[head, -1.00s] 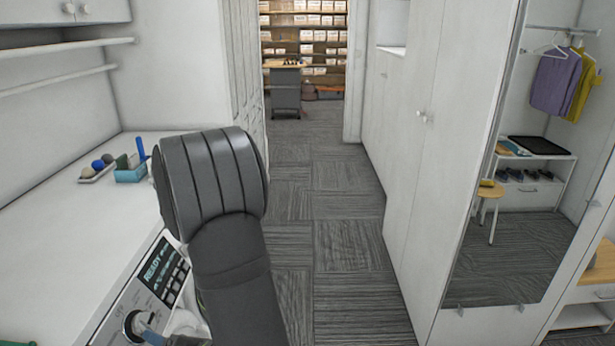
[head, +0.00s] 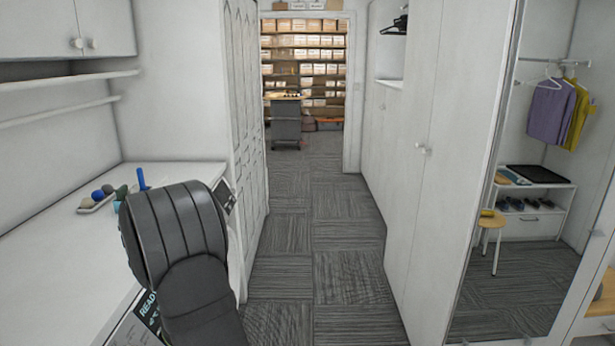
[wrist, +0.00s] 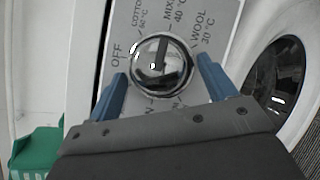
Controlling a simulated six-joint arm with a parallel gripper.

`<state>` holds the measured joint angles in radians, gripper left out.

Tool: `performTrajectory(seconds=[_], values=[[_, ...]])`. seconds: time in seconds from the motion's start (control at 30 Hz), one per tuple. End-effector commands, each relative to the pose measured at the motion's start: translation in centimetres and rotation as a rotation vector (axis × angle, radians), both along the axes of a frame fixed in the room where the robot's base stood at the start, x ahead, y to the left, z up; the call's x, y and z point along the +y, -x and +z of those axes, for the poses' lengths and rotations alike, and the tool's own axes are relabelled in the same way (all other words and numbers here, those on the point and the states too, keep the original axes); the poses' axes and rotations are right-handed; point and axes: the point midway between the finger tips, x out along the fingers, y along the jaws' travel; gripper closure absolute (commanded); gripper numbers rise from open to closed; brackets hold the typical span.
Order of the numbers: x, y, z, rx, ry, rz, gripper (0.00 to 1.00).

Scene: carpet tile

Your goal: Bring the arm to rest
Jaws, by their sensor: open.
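My gripper (wrist: 162,75) shows in the wrist view with its two blue fingers apart and nothing held between them. A round chrome dial (wrist: 160,62) on the machine's light control panel (wrist: 222,22) lies between the fingers in the picture. I cannot tell whether the fingers reach around it or only hover in front, but no contact shows. The dial's pointer stands near upright, between the COTTON and MIX labels. In the head view my dark arm fills the lower left, and the gripper is out of the frame.
A green object (wrist: 36,150) is at lower left in the wrist view. A round door (wrist: 285,80) is on the right there. The carpeted aisle (head: 300,240) is clear.

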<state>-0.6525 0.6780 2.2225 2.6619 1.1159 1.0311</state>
Motion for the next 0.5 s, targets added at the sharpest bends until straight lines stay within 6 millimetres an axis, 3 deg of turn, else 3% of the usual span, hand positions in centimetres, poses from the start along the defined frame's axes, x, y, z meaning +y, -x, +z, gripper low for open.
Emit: performTrajectory(seconds=[0.17, 0.5], values=[[-1.4, 0.6, 0.3, 0.0, 0.001, -0.002, 0.23], [-7.0, 3.4, 1.9, 0.0, 0.001, -0.004, 0.23]])
